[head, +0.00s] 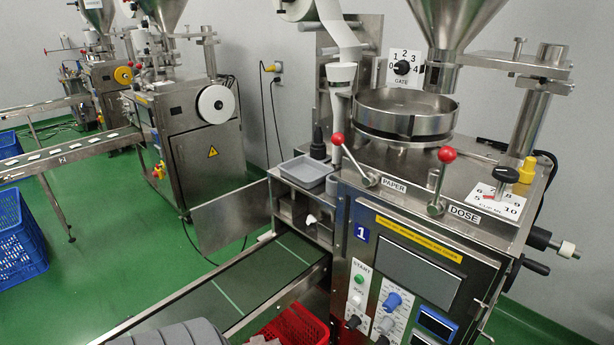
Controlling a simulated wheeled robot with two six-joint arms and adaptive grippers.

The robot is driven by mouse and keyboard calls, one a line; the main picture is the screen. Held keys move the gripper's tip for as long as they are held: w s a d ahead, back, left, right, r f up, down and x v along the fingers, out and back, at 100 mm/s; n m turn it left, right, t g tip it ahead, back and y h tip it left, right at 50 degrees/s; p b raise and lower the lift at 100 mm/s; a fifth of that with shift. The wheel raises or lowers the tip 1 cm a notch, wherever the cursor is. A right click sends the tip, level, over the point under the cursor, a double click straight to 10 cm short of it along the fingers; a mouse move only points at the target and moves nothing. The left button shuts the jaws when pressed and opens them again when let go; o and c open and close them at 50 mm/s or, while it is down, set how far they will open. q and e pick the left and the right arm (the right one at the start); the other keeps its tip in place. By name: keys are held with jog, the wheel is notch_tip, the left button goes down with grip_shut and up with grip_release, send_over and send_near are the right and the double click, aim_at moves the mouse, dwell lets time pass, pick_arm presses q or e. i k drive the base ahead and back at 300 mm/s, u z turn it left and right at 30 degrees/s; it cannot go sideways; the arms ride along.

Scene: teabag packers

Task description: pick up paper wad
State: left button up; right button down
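A small white crumpled lump (311,219), which looks like the paper wad, sits in the open front of the near packing machine (340,215), just above the head of its conveyor. It is small, and I cannot tell whether it is wedged or lying loose. Neither of my grippers shows in the head view.
A dark conveyor belt (250,283) with pale cross lines runs down-left from the machine. A grey tray (306,171) sits on the ledge above the lump. A red crate (304,325) stands below the belt. PAPER (352,160) and DOSE (440,180) levers stick up on the right.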

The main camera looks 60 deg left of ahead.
aim_at(311, 217)
jog(key=u, duration=0.9)
jog(key=i, duration=0.3)
